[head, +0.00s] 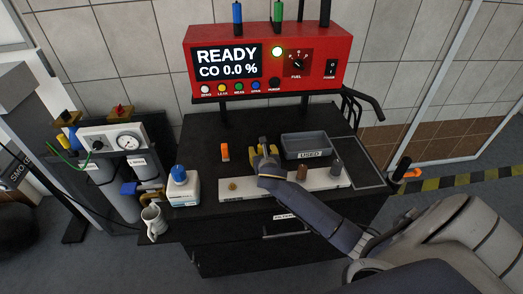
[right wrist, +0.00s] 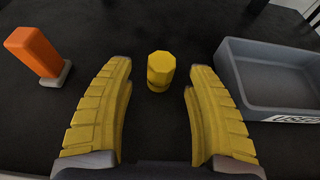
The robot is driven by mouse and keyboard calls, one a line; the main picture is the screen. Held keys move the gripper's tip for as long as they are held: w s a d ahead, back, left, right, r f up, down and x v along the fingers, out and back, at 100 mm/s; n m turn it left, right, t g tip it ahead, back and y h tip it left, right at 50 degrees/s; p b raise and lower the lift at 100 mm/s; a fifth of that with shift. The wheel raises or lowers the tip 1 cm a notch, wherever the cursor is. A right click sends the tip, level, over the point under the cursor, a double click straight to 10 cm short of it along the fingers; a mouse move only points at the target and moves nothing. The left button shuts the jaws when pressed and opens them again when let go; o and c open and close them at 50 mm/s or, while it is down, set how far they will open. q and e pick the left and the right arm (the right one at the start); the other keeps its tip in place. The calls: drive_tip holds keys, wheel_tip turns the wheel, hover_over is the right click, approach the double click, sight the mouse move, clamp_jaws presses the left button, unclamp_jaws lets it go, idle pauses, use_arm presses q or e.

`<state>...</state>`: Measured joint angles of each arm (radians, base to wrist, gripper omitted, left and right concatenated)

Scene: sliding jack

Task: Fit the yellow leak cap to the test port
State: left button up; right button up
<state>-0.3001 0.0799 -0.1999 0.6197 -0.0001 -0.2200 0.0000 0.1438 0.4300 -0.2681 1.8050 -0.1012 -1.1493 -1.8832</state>
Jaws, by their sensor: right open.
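The yellow cap (right wrist: 160,72), a small faceted piece, stands upright on the dark bench top in the right wrist view. My right gripper (head: 264,154) is over the middle of the bench. Its yellow fingers are spread wide, and in the right wrist view the gripper (right wrist: 158,115) has the cap just beyond and between its fingertips, touching neither. In the head view I cannot tell the cap from the yellow fingers. I cannot make out for certain which fitting is the test port. My left gripper does not show.
An orange block (head: 225,152) stands left of the gripper; a grey USED tray (head: 306,146) is close on its right. In front lies a pale strip (head: 262,191) with brass, brown and grey pieces. The red analyser (head: 265,62) reads READY. A blue-capped bottle (head: 183,186) stands left.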

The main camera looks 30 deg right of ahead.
drive_tip(key=shift+x, duration=1.5)
drive_tip(key=c, duration=1.1)
drive_tip(key=shift+c, duration=0.3)
